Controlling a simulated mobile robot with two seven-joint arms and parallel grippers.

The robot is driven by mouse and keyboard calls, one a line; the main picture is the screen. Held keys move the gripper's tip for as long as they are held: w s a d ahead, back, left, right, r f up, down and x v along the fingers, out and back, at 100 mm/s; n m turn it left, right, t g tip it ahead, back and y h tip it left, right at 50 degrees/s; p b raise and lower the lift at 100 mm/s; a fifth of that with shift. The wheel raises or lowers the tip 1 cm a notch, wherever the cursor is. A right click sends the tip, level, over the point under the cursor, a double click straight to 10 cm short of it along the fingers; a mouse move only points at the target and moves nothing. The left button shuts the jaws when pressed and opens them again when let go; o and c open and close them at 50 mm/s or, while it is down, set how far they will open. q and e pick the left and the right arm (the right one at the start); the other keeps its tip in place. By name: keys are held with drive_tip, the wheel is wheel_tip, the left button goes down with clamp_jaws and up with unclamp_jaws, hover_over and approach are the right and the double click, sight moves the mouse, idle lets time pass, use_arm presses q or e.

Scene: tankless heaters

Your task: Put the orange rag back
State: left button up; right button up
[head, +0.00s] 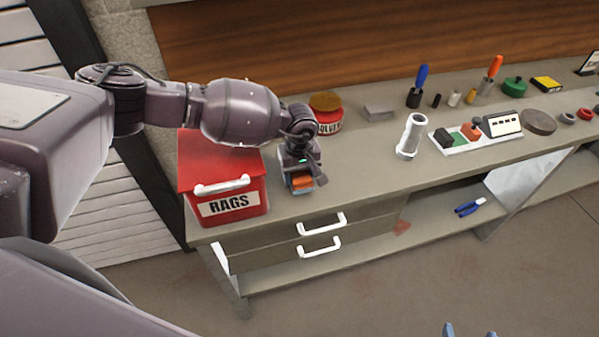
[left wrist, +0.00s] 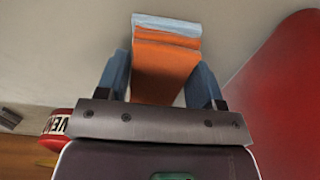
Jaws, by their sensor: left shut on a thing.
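The orange rag (head: 302,182) is held between the blue fingers of my left gripper (head: 301,186), over the workbench just right of the red rag box. In the left wrist view the rag (left wrist: 164,70) is a folded orange block with a light blue layer at its far end, between both fingers (left wrist: 162,85). The red box labelled RAGS (head: 230,205) stands at the bench's left end, with a white handle in front; its lid looks shut. Its red side also fills the right of the left wrist view (left wrist: 285,90). Two blue fingertips of my right gripper (head: 469,332) show apart at the bottom edge.
A red solvent can (head: 329,123) stands behind my left gripper. A white pipe piece (head: 411,136) and a tray of small parts (head: 450,149) lie further right. Drawers with white handles (head: 320,225) are below. Blue-handled pliers (head: 469,207) lie on the lower shelf.

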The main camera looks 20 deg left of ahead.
sight(300, 174)
use_arm(q)
drive_tip(key=shift+f, duration=0.1)
drive_tip(key=o, duration=0.9)
drive_tip(key=shift+c, duration=0.2)
drive_tip(key=shift+r, duration=0.45)
wheel_tip(300, 174, up, 11)
drive_tip(key=shift+r, duration=0.2)
